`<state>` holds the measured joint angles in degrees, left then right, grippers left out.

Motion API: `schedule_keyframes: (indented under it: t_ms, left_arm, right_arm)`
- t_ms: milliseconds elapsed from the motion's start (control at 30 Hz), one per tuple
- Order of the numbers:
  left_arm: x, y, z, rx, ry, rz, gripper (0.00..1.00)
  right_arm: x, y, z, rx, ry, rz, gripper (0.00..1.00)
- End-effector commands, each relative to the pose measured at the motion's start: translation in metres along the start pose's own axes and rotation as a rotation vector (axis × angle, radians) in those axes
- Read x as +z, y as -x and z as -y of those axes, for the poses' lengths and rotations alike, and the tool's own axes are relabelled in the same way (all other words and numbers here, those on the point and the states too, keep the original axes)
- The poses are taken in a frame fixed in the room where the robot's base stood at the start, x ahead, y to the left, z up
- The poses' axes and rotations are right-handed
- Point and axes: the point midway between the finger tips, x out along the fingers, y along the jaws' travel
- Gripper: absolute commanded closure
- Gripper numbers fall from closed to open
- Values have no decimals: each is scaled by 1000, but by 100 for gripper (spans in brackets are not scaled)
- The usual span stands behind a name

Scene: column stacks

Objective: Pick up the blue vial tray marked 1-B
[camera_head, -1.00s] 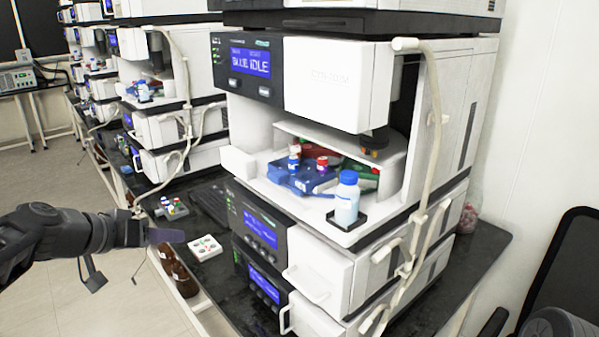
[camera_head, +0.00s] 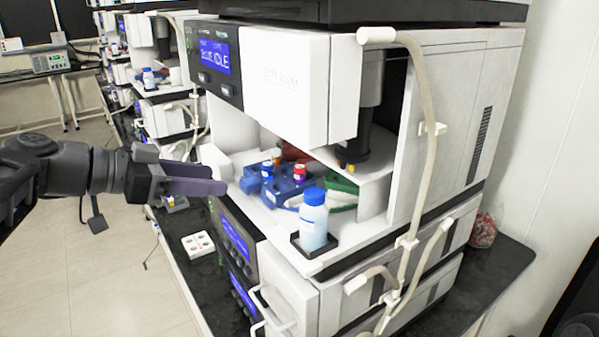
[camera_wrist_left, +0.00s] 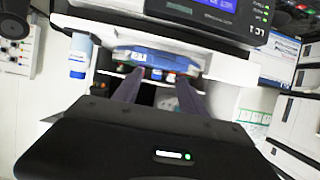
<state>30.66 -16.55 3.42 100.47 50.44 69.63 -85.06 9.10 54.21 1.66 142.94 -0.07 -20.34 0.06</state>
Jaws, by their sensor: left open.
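The blue vial tray (camera_head: 285,186) sits inside the open bay of the white instrument stack in the head view, with a few capped vials in it. In the left wrist view the blue tray (camera_wrist_left: 160,58) lies ahead of the fingers, with a small white label on its edge that is too small to read surely. My left gripper (camera_head: 222,180) is just left of the bay opening, open and empty, apart from the tray. In the left wrist view its two fingers (camera_wrist_left: 158,88) point towards the tray. My right gripper is not in view.
A blue-capped bottle (camera_head: 313,219) stands in a black holder at the bay's front corner. A green tray (camera_head: 342,187) and a red tray (camera_head: 294,152) are behind the blue one. A white hose (camera_head: 428,130) runs down the stack's right side. A small white block (camera_head: 198,244) lies on the dark bench.

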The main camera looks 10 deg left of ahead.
Motion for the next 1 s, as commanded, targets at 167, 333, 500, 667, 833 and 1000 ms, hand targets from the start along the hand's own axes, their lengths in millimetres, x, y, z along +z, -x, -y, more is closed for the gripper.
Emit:
schedule_keyframes:
  t_ms: [167, 333, 500, 667, 833, 1000]
  left_arm:
    - [0, 0, 0, 0, 0, 0, 51]
    - [0, -1, 0, 0, 1, 1, 51]
    - [-1, -15, 0, 2, 4, 1, 51]
    - [0, -26, 0, 0, 2, 0, 51]
    - [0, -26, 0, -1, 1, 0, 51]
    - [-1, -31, 0, 0, 2, 1, 51]
  right_arm:
    - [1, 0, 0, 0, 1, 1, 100]
    - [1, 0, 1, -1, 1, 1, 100]
    - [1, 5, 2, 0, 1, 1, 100]
    - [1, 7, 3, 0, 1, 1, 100]
    - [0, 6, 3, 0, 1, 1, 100]
    - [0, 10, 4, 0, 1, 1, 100]
